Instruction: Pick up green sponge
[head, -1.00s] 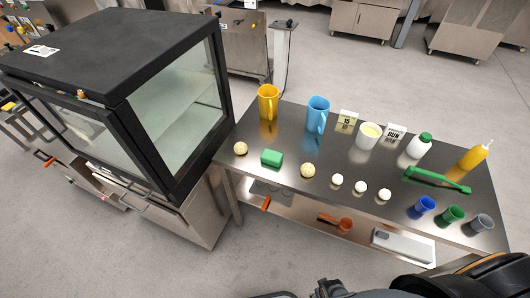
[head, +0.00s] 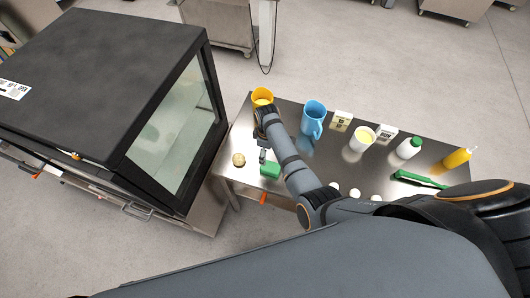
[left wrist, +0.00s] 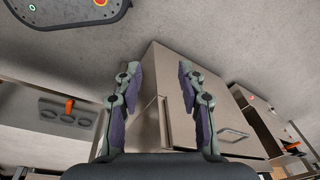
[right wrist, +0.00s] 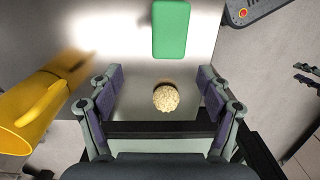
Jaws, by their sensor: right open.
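The green sponge (head: 270,170) lies on the steel table near its left end, just right of a dough ball. In the right wrist view the sponge (right wrist: 171,29) lies beyond the fingertips, at the top centre. My right gripper (right wrist: 160,88) is open and empty above the table, with the dough ball (right wrist: 166,97) showing between its fingers. In the head view the right gripper (head: 263,150) hangs just above and left of the sponge, not touching it. My left gripper (left wrist: 160,88) is open and empty, away from the table, facing a steel cabinet.
A yellow pitcher (head: 262,97) stands close behind the right gripper, and a blue pitcher (head: 313,120) stands to its right. A glass-fronted black machine (head: 120,90) borders the table's left side. A white cup (head: 361,138), bottles and a green-handled brush (head: 418,180) are farther right.

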